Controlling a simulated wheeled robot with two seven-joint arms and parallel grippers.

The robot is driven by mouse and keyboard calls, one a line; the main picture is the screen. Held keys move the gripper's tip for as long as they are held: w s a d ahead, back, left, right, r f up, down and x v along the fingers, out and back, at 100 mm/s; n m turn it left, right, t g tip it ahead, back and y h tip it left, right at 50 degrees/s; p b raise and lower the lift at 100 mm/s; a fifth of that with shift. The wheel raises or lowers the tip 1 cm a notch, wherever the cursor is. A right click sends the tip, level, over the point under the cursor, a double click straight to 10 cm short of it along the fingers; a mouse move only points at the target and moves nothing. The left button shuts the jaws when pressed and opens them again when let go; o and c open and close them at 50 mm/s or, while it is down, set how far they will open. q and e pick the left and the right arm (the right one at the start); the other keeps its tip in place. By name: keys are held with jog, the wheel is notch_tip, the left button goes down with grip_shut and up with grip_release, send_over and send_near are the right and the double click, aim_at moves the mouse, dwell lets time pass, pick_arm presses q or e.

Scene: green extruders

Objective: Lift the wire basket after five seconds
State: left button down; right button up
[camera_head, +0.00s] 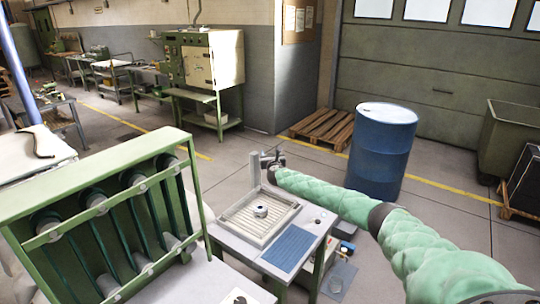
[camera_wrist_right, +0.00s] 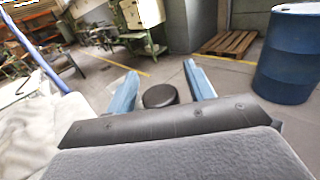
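No clear wire basket shows. The nearest match is a shallow metal tray (camera_head: 246,226) with a slatted bottom, on a small grey work table, with a round metal piece (camera_head: 261,211) in it. My right gripper (camera_head: 271,158) is above and behind the tray, close to an upright grey post (camera_head: 255,172); I cannot tell whether they touch. In the right wrist view its two blue fingers (camera_wrist_right: 160,72) stand wide apart. A dark round knob-like thing (camera_wrist_right: 160,96) shows between them, not visibly gripped. My left gripper is not in view.
A green rack (camera_head: 88,208) with dark cylinders stands at the left. A blue drum (camera_head: 381,150) stands behind my right arm, also in the right wrist view (camera_wrist_right: 290,55). A wooden pallet (camera_head: 322,126) lies near the wall. A blue ribbed mat (camera_head: 288,248) lies beside the tray. Open floor lies behind.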

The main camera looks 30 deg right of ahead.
jog(key=shift+f, duration=0.1)
jog(key=shift+s+f, duration=0.1)
jog(key=shift+s+a, duration=0.15)
jog(key=shift+s, duration=0.15)
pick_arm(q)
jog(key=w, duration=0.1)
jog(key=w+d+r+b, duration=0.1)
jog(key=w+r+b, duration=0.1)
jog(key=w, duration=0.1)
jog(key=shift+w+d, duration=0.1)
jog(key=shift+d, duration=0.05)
pick_arm(e)
jog(key=v, duration=0.7)
